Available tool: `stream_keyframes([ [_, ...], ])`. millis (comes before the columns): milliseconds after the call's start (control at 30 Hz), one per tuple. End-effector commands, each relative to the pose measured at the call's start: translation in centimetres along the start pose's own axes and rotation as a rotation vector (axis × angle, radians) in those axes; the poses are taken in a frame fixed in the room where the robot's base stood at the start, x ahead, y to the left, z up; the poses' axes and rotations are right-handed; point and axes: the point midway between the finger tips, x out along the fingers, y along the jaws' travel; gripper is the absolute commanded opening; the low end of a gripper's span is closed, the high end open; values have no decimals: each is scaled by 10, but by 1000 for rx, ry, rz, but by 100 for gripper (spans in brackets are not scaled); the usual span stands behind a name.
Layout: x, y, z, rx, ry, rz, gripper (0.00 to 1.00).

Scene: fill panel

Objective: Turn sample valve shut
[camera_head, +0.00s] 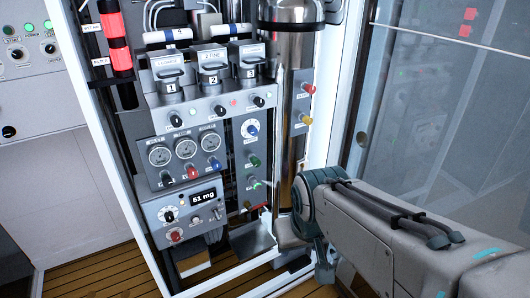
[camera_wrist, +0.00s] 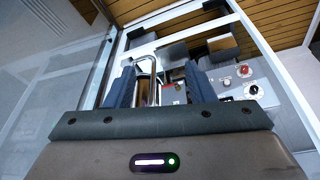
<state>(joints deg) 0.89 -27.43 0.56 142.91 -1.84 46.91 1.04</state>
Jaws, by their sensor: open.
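No label reading "sample valve" is legible, so I cannot tell for sure which control it is. In the wrist view a bent bright metal tube (camera_wrist: 147,66) and a small red part (camera_wrist: 172,90) show between the fingers. Whether a finger touches them I cannot tell.
A display box (camera_head: 190,212) reading "51 mg" has its red knob (camera_wrist: 244,68) in the wrist view. A steel column (camera_head: 294,80) and white frame post (camera_head: 338,80) stand close to my arm. A glass panel (camera_head: 450,90) is at right. Wooden floor (camera_head: 105,275) lies below.

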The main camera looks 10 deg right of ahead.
Motion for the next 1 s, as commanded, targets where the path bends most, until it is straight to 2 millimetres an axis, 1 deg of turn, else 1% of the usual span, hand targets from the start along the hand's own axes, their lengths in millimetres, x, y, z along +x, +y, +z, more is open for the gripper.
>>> stream_keyframes([
  [33,15,4,-11,-6,33,20,49],
  [67,22,8,-21,-12,61,35,49],
  [167,49,23,-59,-38,177,86,49],
  [200,60,29,-76,-53,229,104,49],
  [267,77,37,-101,-78,310,125,49],
  [300,87,41,-118,-99,364,135,49],
  [400,113,50,-156,-153,495,143,49],
  [500,138,53,-189,-208,628,126,49],
  [600,161,53,-217,-263,761,86,49],
  [700,183,50,-238,-307,894,27,49],
  [800,200,47,-252,-340,1020,-44,49],
  [900,210,44,-260,-359,1128,-114,49],
  [1000,215,42,-263,-368,1210,-167,49],
])
